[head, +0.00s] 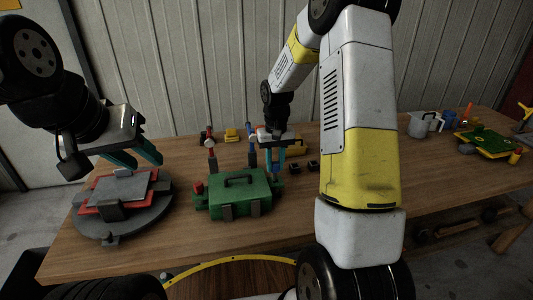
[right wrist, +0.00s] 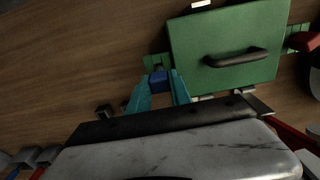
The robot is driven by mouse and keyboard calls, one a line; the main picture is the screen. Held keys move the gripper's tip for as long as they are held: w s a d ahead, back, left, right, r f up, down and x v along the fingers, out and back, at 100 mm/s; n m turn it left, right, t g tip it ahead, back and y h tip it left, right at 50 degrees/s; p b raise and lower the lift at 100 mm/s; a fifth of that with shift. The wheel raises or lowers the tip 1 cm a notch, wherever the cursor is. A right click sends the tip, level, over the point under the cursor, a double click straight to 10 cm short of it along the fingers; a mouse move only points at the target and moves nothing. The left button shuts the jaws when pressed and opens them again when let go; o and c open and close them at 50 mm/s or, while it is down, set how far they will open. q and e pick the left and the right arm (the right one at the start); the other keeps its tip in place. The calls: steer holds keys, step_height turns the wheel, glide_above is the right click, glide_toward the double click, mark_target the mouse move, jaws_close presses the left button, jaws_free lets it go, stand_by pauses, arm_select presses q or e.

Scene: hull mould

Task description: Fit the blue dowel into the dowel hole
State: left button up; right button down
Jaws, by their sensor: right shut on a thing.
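The green mould (head: 232,198) with a dark handle sits mid-table; it also shows in the right wrist view (right wrist: 222,50). My right gripper (head: 274,162) is over its right end, shut on the blue dowel (right wrist: 158,77). In the right wrist view the dowel's end shows between the teal fingertips (right wrist: 160,85), beside a small green tab (right wrist: 154,61) on the mould's edge. The dowel hole is hidden or too small to make out, so I cannot tell whether the dowel has entered it. My left gripper (head: 140,158) is open and empty, above the round stand at left.
The round grey stand (head: 137,222) carries red and grey plates. Upright pegs stand behind the mould, one red-topped (head: 212,157) and one dark blue (head: 252,158). A grey mug (head: 417,125) and a green-yellow tray (head: 485,143) are at right. The table front is clear.

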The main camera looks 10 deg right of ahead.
mark_target(275, 171)
steer(key=shift+f, duration=0.25)
steer(key=shift+r, duration=0.2)
steer(key=shift+r, duration=0.3)
steer(key=shift+f, duration=0.35)
stand_by(1.6)
steer(key=shift+r, duration=0.35)
stand_by(0.5)
steer(key=shift+f, duration=2.25)
stand_by(0.5)
